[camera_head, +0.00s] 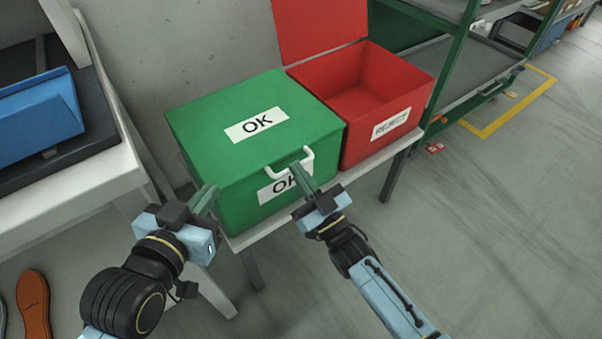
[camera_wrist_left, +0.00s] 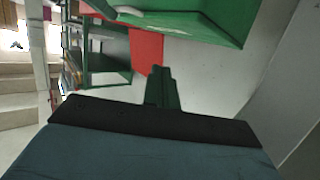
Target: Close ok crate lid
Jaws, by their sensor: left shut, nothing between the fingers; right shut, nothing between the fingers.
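The green OK crate (camera_head: 225,195) stands on a small table, and its lid (camera_head: 215,120) lies flat over the top, down on the crate as far as I can see. A white handle (camera_head: 290,163) is at the lid's front edge. My right gripper (camera_head: 303,172) is shut and empty, its fingertips right by the handle; I cannot tell if they touch it. My left gripper (camera_head: 207,198) is shut and empty beside the crate's front left side. In the left wrist view the green crate (camera_wrist_left: 215,20) is at the top, beyond the shut fingers (camera_wrist_left: 162,88).
A red reject crate (camera_head: 390,95) stands open to the right, its lid (camera_head: 318,25) raised. A conveyor-like table (camera_head: 75,205) with a blue tray (camera_head: 40,108) is at the left. A green shelf rack (camera_head: 455,75) is at the back right.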

